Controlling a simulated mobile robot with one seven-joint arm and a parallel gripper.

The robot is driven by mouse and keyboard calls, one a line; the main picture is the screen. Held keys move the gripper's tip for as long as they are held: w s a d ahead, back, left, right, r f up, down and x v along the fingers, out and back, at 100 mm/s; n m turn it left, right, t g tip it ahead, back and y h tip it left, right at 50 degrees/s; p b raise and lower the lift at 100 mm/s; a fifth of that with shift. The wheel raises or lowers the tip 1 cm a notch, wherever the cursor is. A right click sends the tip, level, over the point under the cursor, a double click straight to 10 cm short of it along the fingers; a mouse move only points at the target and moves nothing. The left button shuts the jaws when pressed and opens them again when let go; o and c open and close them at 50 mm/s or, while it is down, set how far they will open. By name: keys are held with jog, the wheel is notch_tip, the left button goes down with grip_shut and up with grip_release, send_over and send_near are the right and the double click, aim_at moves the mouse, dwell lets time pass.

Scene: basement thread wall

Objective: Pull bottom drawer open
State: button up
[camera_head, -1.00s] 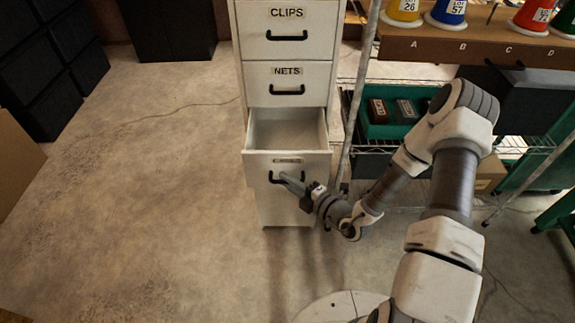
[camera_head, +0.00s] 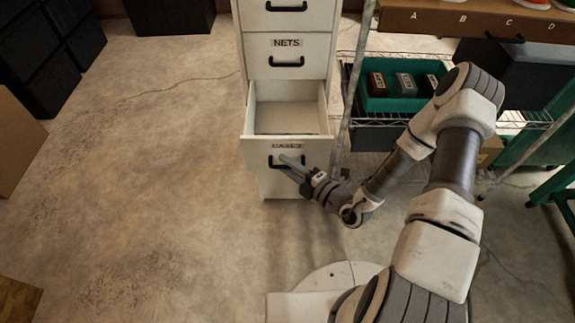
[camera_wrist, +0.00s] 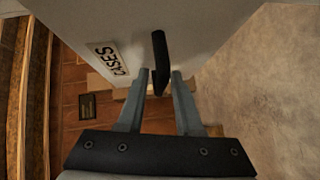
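The bottom drawer (camera_head: 255,160) of the white cabinet stands part-way open, and its inside looks empty. Its CASES label (camera_wrist: 108,58) and its black handle (camera_wrist: 159,48) show in the wrist view. My gripper (camera_head: 290,168) is at the drawer front, with its fingers over the handle in the head view. The fingers hide part of the handle in the head view.
The NETS drawer (camera_head: 287,62) above is shut. A wire shelf (camera_head: 375,118) with a green bin (camera_head: 385,100) stands right of the cabinet, behind a metal post (camera_head: 350,95). Black crates (camera_head: 45,75) are at the left. The floor (camera_head: 150,180) before the cabinet is clear.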

jog(key=shift+o, duration=0.3)
jog(key=p+v, duration=0.2)
jog(key=v, duration=1.5)
jog(key=shift+s, duration=0.2)
jog(key=shift+d+f, duration=0.1)
jog(key=s+a+r+n+g+h+p, duration=0.1)
jog(key=s+a+r+n+g+p, duration=0.15)
jog(key=r+n+g, duration=0.7)
jog(key=s+a+r+n+g+p, duration=0.2)
jog(key=a+r+n+g, duration=0.1)
jog(key=r+n, duration=1.3)
jog(key=s+d+r+n+t+h+p, duration=0.1)
jog(key=d+r+n+t+h+p, duration=0.1)
jog(key=r+n+h, duration=0.3)
jog(key=s+d+r+n+t+h+p, duration=0.1)
jog(key=d+r+n+t+h+p, duration=0.1)
jog(key=r+n, duration=1)
jog(key=d+n+t+h, duration=0.1)
jog(key=n+t+h, duration=0.1)
jog(key=n+h, duration=0.1)
jog(key=shift+s+d+r+n+p, duration=0.2)
jog(key=shift+d+n+p, duration=0.15)
jog(key=shift+n, duration=0.4)
